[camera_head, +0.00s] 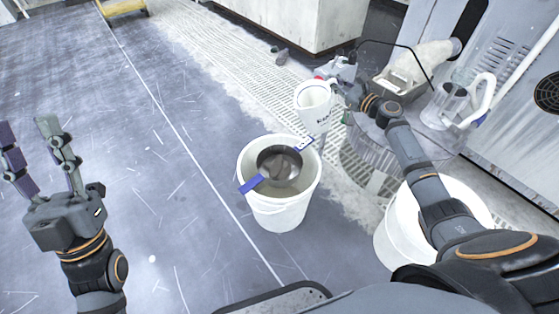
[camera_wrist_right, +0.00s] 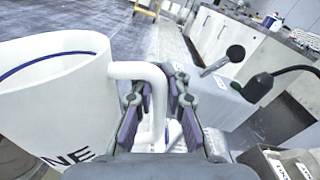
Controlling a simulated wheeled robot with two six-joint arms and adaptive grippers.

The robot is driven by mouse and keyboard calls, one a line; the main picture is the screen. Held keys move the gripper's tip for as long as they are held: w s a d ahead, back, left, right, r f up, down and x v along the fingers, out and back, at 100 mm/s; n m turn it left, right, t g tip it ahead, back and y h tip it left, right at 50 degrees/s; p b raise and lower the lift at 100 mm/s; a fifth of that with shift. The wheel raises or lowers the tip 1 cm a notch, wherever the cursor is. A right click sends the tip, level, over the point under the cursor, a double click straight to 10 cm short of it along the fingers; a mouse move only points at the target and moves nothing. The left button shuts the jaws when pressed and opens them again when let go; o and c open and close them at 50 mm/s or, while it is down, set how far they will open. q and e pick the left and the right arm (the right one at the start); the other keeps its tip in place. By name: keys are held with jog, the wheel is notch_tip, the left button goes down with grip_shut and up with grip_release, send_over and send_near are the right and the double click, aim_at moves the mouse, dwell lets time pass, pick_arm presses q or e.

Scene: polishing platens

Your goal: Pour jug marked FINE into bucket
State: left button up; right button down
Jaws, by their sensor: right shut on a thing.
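The white jug (camera_head: 314,97) is held up behind and to the right of the middle bucket, roughly upright. Dark letters ending in "NE" show on it in the right wrist view (camera_wrist_right: 35,105); the rest of the word is out of sight. My right gripper (camera_head: 340,88) is shut on the jug's handle, with its fingers around it in the wrist view (camera_wrist_right: 158,100). The white bucket (camera_head: 278,213) stands on the floor with a dark round strainer (camera_head: 279,167) across its mouth on blue supports. My left gripper (camera_head: 28,132) is open and empty, at the left.
A second white bucket (camera_head: 392,243) stands at the lower right, partly behind my right arm. A clear jug with a white handle (camera_head: 452,104) stands on the machine at the right. A grey tray (camera_head: 397,84) lies near it. The floor left of the middle bucket is clear.

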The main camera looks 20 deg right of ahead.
jog(key=shift+w+d+r+p, duration=0.1)
jog(key=shift+d+r+p, duration=0.15)
jog(key=shift+r+p, duration=0.2)
jog(key=shift+w+d+m, duration=0.25)
jog(key=shift+d+m, duration=0.3)
jog(key=shift+m, duration=0.45)
pick_arm(q)
jog(key=w+f+n+g+y+p, duration=0.1)
jog(key=w+f+g, duration=0.3)
jog(key=f, duration=0.7)
jog(key=w+f+n+g+y, duration=0.2)
jog(key=w+f+g, duration=0.3)
jog(key=f, duration=0.5)
jog(key=shift+a+f+g+y+p, duration=0.25)
jog(key=shift+f+g+y+p, duration=0.25)
jog(key=shift+g, duration=0.7)
pick_arm(e)
jog(key=shift+w+d+f+m, duration=0.15)
jog(key=shift+d+m, duration=0.3)
jog(key=shift+m, duration=0.25)
jog(key=shift+w+d+m, duration=0.15)
jog(key=shift+d+m, duration=0.3)
jog(key=shift+m, duration=0.25)
pick_arm(q)
jog(key=shift+w, duration=0.1)
